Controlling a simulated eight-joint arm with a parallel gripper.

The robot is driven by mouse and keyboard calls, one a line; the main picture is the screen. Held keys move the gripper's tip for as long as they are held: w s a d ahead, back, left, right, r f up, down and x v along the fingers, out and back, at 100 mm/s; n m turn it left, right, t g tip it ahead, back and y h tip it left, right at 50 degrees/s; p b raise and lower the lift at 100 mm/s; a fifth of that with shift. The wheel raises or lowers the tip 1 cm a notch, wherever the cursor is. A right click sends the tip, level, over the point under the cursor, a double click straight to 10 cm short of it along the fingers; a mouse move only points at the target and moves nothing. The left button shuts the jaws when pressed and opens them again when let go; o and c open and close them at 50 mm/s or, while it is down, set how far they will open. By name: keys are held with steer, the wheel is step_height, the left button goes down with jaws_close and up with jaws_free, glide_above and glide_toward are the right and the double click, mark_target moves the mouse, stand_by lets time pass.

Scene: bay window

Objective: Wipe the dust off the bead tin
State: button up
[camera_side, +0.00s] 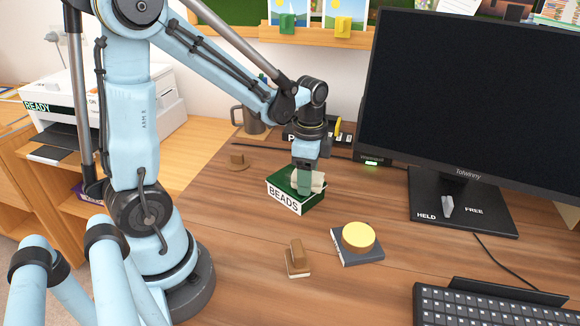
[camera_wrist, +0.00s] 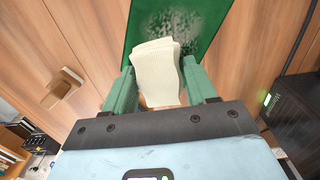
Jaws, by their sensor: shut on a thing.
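The bead tin (camera_side: 284,198) is a green box with a white BEADS label on its front, standing on the wooden desk. In the wrist view its green lid (camera_wrist: 143,22) carries a patch of grey-white dust (camera_wrist: 185,28), partly hidden by the cloth. My gripper (camera_side: 307,188) points down over the tin. Its green fingers are shut on a folded cream cloth (camera_wrist: 158,78), which also shows at the lid in the side view (camera_side: 319,183). The cloth looks to be at or just above the lid; I cannot tell if it presses on it.
A wooden block-like piece (camera_side: 297,258) and a yellow round thing (camera_side: 358,236) on a dark book (camera_side: 345,256) lie in front. Another small brown piece (camera_side: 238,160) and a mug (camera_side: 248,120) are behind left. The monitor (camera_side: 465,100) and keyboard (camera_side: 480,308) bound the right.

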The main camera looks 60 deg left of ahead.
mark_target(285, 173)
steer(key=a, duration=0.2)
steer(key=s+a, duration=0.1)
steer(key=a, duration=0.1)
steer(key=s+a, duration=0.1)
steer(key=a, duration=0.2)
step_height(285, 173, up, 8)
stand_by(0.7)
steer(key=shift+s, duration=0.1)
